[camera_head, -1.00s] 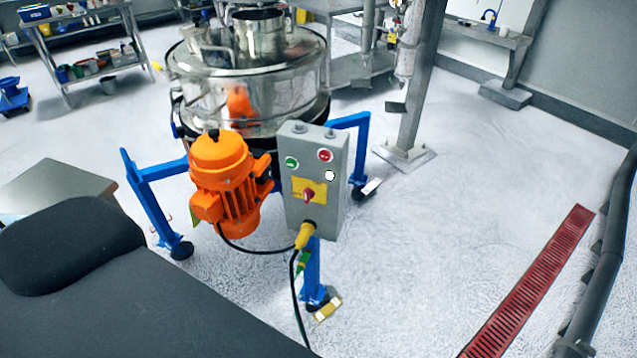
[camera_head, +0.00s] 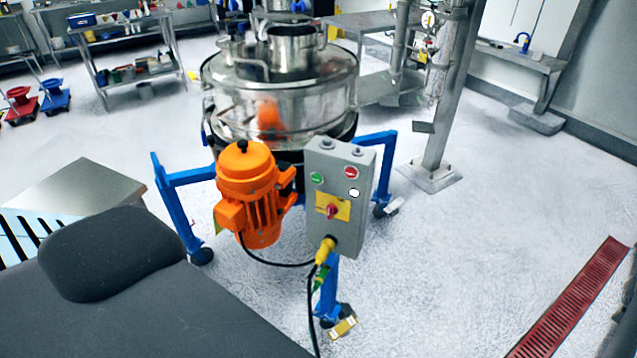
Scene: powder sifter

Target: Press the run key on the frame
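The sifter's steel drum (camera_head: 280,95) stands on a blue-legged frame (camera_head: 178,212) in the middle of the view. A grey control box (camera_head: 340,225) is fixed at the front of the frame. On its face are a green button (camera_head: 317,179), a red button (camera_head: 351,172), a white round spot (camera_head: 354,193) and a red rotary knob on a yellow plate (camera_head: 331,211). The green button is the likely run key, but its marking is too small to read. Neither of my grippers is in view.
An orange motor (camera_head: 252,190) sits left of the box, with a black cable below. A steel post (camera_head: 440,120) stands behind right. A metal table (camera_head: 80,195) is at left. Open floor lies right, up to a red floor grate (camera_head: 575,298).

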